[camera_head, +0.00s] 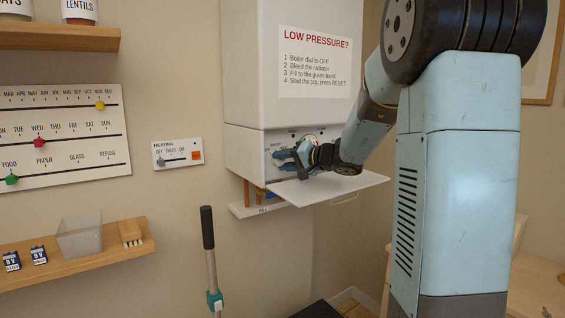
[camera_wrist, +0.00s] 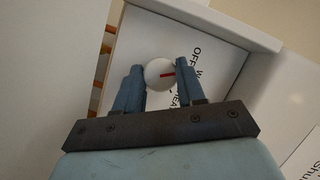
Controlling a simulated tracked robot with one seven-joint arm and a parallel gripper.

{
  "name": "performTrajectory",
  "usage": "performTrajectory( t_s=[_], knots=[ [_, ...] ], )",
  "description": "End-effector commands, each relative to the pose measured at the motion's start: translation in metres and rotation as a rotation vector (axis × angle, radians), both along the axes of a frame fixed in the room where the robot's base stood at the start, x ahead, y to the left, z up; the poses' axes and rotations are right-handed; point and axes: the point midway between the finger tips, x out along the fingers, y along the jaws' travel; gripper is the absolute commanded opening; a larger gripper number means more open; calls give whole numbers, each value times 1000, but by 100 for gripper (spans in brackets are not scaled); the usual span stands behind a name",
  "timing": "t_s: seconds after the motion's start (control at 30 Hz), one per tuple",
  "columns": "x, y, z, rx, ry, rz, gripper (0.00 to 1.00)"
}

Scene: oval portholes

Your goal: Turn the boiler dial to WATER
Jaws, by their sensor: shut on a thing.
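The white boiler (camera_head: 250,75) hangs on the wall, with its lower flap (camera_head: 335,188) folded down. My gripper (camera_head: 284,160) reaches in at the boiler's lower panel and hides the dial in the head view. The panel lettering (camera_wrist: 196,53) starts with OFF; the fingers partly cover the other words, so I cannot tell which one the mark meets.
A low-pressure notice (camera_head: 315,60) is on the boiler front. A heating slider panel (camera_head: 178,153) is on the wall to the left. A shelf (camera_head: 80,262) with a bin and brush is lower left. A black-handled pole (camera_head: 208,230) stands below the boiler's left side.

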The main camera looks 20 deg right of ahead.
Motion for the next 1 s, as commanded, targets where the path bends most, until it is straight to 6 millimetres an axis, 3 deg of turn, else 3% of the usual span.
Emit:
performTrajectory(
  t_s=[0.5, 1.0],
  knots=[
    [1, -6, -4, 377, 125, -11, 9],
    [1, -6, -7, 498, 167, -13, 8]
  ],
)
